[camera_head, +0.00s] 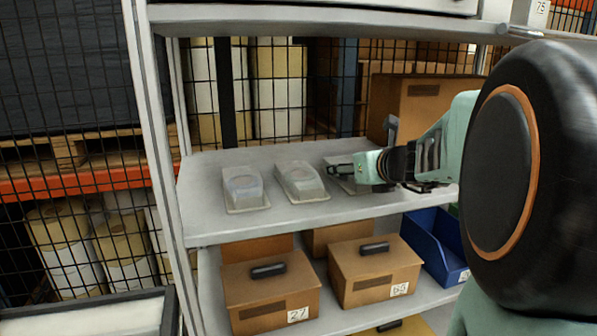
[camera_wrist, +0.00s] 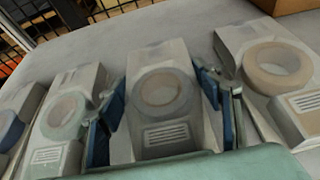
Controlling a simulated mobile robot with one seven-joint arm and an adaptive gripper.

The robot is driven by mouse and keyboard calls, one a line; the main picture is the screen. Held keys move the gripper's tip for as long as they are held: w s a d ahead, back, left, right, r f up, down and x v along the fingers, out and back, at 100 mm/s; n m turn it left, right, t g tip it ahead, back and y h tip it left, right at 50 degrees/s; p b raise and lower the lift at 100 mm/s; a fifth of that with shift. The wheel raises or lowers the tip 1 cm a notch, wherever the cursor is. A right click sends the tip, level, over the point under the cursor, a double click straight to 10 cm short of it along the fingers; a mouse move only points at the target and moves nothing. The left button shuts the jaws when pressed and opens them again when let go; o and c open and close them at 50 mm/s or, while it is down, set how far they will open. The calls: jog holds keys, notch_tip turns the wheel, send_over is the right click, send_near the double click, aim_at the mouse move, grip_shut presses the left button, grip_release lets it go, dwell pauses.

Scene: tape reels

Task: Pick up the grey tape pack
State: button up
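The grey tape pack (camera_wrist: 165,140), a clear package with a grey reel and a barcode label, lies flat on the shelf in the middle of the wrist view. In the head view the pack (camera_head: 347,186) is mostly hidden by my gripper (camera_head: 336,170). In the wrist view my gripper (camera_wrist: 162,84) is open, with one blue-padded finger on each side of the pack. I cannot tell whether the pads touch it.
A green-reel pack (camera_wrist: 65,115) and a blue-reel pack (camera_wrist: 12,120) lie to the left. A tan-reel pack (camera_wrist: 278,68) lies close on the right. The grey shelf (camera_head: 290,219) has posts and wire mesh around it. Brown boxes (camera_head: 375,262) and a blue bin (camera_head: 436,240) stand below.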

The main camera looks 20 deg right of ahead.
jog(key=c, duration=0.7)
jog(key=shift+r, duration=0.15)
